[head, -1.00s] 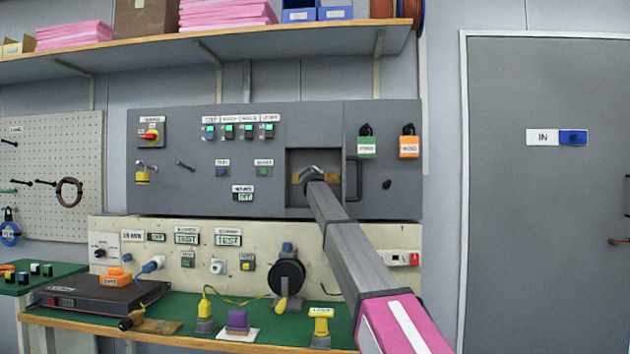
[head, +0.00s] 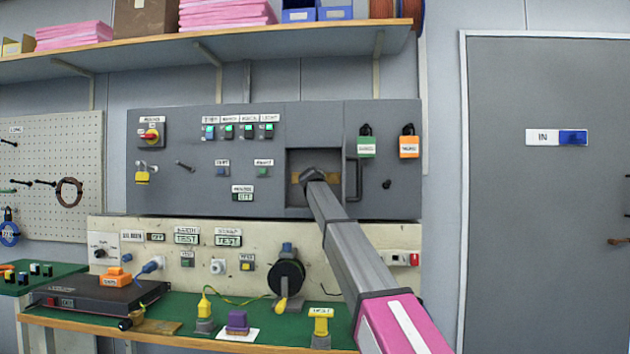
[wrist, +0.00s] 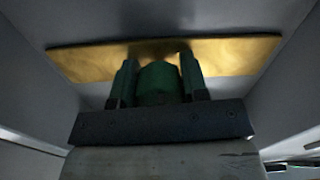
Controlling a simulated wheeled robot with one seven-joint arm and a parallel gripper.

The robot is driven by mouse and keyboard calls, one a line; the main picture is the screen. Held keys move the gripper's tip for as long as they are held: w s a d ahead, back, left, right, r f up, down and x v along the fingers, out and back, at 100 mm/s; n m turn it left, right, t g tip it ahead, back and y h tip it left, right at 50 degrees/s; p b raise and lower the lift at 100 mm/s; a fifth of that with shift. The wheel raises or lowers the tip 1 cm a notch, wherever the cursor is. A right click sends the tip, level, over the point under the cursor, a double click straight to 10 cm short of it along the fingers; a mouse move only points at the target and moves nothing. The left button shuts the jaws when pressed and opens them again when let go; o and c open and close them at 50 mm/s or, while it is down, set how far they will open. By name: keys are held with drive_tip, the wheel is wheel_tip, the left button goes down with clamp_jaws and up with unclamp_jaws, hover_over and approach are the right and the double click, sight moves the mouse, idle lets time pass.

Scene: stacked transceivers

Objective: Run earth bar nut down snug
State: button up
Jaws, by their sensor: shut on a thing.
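The brass earth bar (head: 296,178) lies across the back of an open recess in the grey panel. It also shows in the wrist view (wrist: 90,62) as a wide gold strip. My gripper (head: 312,175) reaches into the recess in front of the bar. In the wrist view my gripper (wrist: 158,80) is shut on a rounded green piece (wrist: 157,84), which I take to be the nut, close against the bar. The stud and the nut's far face are hidden, so I cannot tell if the nut touches the bar.
The recess walls (wrist: 28,75) stand close on both sides of my gripper. A dark handle (head: 353,180) is just right of the recess. Green (head: 366,146) and orange (head: 409,146) padlocks hang further right. A cable reel (head: 286,278) stands on the bench below.

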drive_tip(key=m, duration=0.4)
drive_tip(key=shift+s+f+m, duration=0.25)
drive_tip(key=shift+m, duration=0.15)
drive_tip(key=m, duration=0.3)
drive_tip(key=shift+m, duration=0.3)
drive_tip(key=m, duration=0.4)
drive_tip(key=shift+d+m, duration=0.1)
drive_tip(key=shift+m, duration=1.7)
drive_tip(key=shift+s+f+m, duration=0.1)
drive_tip(key=shift+m, duration=0.2)
drive_tip(key=o, duration=0.8)
drive_tip(key=shift+c, duration=0.2)
drive_tip(key=shift+o, duration=0.9)
drive_tip(key=shift+r, duration=0.2)
